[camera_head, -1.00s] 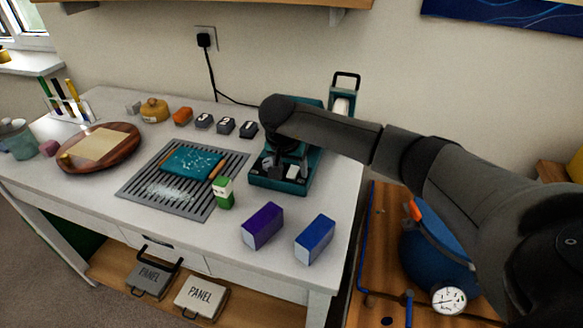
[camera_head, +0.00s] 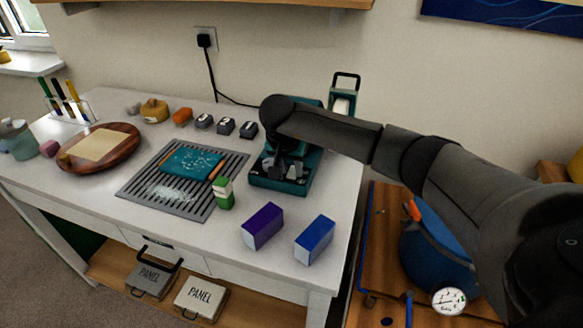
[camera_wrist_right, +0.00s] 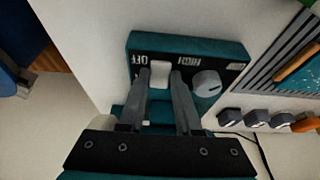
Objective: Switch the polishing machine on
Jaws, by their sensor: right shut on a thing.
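The teal polishing machine (camera_head: 297,187) stands at the right end of the white bench, and its front panel shows in the right wrist view (camera_wrist_right: 222,53). The panel carries a white switch (camera_wrist_right: 160,72), lettering that reads OFF to the left of it, another label to its right and a grey round knob (camera_wrist_right: 207,84). My right gripper (camera_head: 284,168) is over the panel. In the right wrist view its two fingers (camera_wrist_right: 160,78) are shut on the white switch, one on each side. My left gripper is not in view.
A slatted grey mat (camera_head: 135,187) with a teal slab (camera_head: 192,162) lies left. Several small dark blocks (camera_head: 226,126) stand behind.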

